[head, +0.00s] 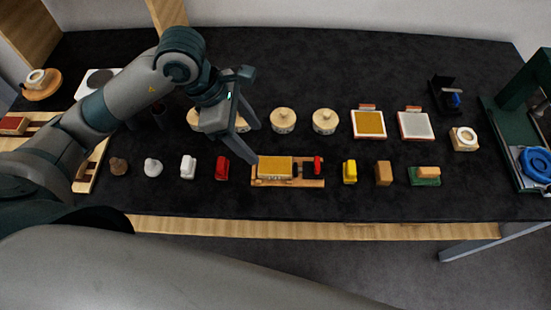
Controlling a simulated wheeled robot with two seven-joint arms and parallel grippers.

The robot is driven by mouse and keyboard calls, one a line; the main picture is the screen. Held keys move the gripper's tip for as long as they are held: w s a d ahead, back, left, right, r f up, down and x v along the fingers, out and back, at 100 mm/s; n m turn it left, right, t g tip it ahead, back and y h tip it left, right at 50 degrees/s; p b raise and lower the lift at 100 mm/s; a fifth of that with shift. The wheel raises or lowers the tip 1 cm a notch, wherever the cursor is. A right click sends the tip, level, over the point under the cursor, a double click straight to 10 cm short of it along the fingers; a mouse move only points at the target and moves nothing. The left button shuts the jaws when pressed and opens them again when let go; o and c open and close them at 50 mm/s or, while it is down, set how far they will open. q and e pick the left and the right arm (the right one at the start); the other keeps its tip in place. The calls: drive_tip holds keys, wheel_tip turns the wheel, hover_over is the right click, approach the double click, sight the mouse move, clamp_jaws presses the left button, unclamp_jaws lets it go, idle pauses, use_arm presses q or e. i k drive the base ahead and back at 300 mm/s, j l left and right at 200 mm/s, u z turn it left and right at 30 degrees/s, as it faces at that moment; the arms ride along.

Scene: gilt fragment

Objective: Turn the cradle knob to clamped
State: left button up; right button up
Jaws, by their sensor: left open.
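A wooden cradle (260,182) lies near the front edge of the table, at the centre. A gold-topped block (275,168) sits in its left part. A small red piece (317,165), which looks like the knob, stands upright at the cradle's right part, beside a dark patch. Its exact setting is too small to tell. My left gripper (255,143) is open and empty. It is above and left of the cradle, with one fingertip near the block's left end and apart from the red piece. My right gripper is not in view.
Several small blocks stand in the front row, including a red one (222,168) to the left and a yellow one (350,172) to the right. Round lidded pots (283,120) and framed panels (369,123) stand behind. A green press (520,120) is at far right.

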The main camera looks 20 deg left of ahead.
sight(316, 168)
drive_tip(key=k+j+z, duration=0.25)
drive_tip(key=j+z, duration=0.15)
drive_tip(key=k+j+z, duration=0.25)
drive_tip(key=z, duration=0.15)
drive_tip(key=k+j+z, duration=0.4)
drive_tip(key=i+l, duration=0.05)
drive_tip(key=l, duration=0.05)
